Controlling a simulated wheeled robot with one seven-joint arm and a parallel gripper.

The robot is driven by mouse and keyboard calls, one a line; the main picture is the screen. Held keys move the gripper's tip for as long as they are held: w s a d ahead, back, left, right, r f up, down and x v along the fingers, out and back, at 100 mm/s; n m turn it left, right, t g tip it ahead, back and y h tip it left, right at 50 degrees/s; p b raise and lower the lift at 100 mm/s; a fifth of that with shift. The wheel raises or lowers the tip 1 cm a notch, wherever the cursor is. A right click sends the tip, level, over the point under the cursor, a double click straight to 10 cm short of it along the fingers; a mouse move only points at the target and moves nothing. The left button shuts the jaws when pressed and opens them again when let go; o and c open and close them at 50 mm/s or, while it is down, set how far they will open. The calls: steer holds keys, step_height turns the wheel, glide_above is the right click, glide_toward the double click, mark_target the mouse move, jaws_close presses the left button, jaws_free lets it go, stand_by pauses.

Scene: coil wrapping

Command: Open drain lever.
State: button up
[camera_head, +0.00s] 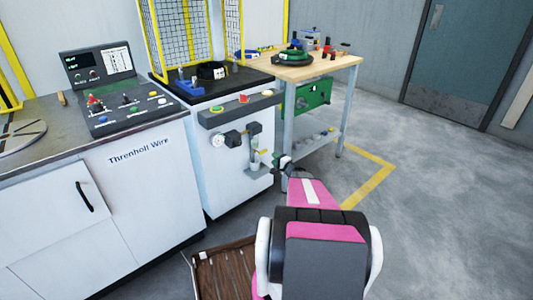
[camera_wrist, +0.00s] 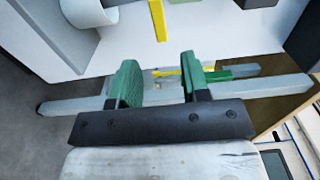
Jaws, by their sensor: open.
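The air unit on the white cabinet front has a round gauge (camera_head: 217,140) and a pale bowl (camera_head: 254,160) hanging under its dark body. I cannot single out the drain lever for certain in the head view. In the wrist view, a yellow bar (camera_wrist: 157,20) stands out against a white surface at the top, beyond my fingers; I cannot tell whether it is the lever. My gripper (camera_wrist: 156,82) is open, with its two green-padded fingers apart and nothing clearly held between them. In the head view, my gripper (camera_head: 284,162) is just right of the bowl, partly hidden by my arm.
A grey ledge (camera_head: 245,174) juts out below the bowl. The wooden-topped workbench (camera_head: 315,68) stands at the right, with a green box (camera_head: 312,94) beneath its top. A brown crate (camera_head: 225,268) sits low in front. Open floor (camera_head: 440,190) lies to the right.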

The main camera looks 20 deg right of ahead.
mark_target(265, 152)
steer(key=x, duration=0.9)
steer(key=shift+w+a, duration=0.15)
steer(key=shift+w, duration=0.1)
steer(key=shift+f, duration=0.1)
jaws_close()
